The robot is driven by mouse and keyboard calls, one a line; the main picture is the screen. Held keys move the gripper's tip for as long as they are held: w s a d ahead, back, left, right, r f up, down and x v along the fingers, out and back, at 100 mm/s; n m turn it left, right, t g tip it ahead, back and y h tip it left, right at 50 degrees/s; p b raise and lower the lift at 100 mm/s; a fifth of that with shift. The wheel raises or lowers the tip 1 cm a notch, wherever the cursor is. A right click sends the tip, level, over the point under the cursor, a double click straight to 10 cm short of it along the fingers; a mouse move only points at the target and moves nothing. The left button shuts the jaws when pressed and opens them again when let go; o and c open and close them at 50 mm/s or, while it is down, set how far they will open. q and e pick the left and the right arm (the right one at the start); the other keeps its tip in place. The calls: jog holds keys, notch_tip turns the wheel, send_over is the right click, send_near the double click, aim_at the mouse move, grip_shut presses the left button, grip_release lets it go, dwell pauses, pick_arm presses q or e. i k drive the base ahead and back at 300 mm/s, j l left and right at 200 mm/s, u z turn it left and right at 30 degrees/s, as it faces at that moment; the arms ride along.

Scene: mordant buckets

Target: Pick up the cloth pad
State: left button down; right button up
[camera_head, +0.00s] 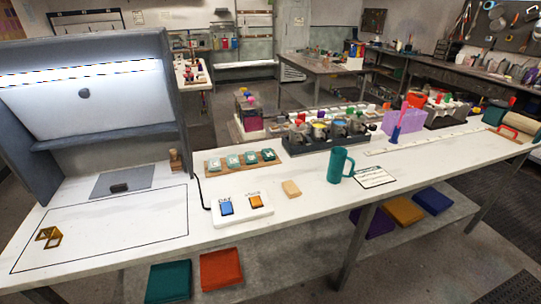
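A small tan pad (291,188) lies flat on the white bench top, between the white button box and a teal mug; it looks like the cloth pad, though its material is hard to tell. Neither of my grippers is in view, and nothing is seen touching the tan pad.
The white box (240,212) with blue and orange buttons stands left of the pad. The teal mug (341,165) and a printed card (374,178) are to its right. Behind are a dark rack of pots (327,140) and a wooden sample board (213,166). Bench space in front is clear.

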aim_at(292, 190)
jog(key=i+l+u, duration=0.1)
jog(key=l, duration=0.65)
jog(key=i+l+u, duration=0.1)
jog(key=i+l, duration=0.15)
jog(key=l, duration=0.5)
jog(key=i+l+u, duration=0.15)
jog(key=l, duration=0.65)
jog(key=l+u, duration=0.1)
jog(key=l, duration=0.65)
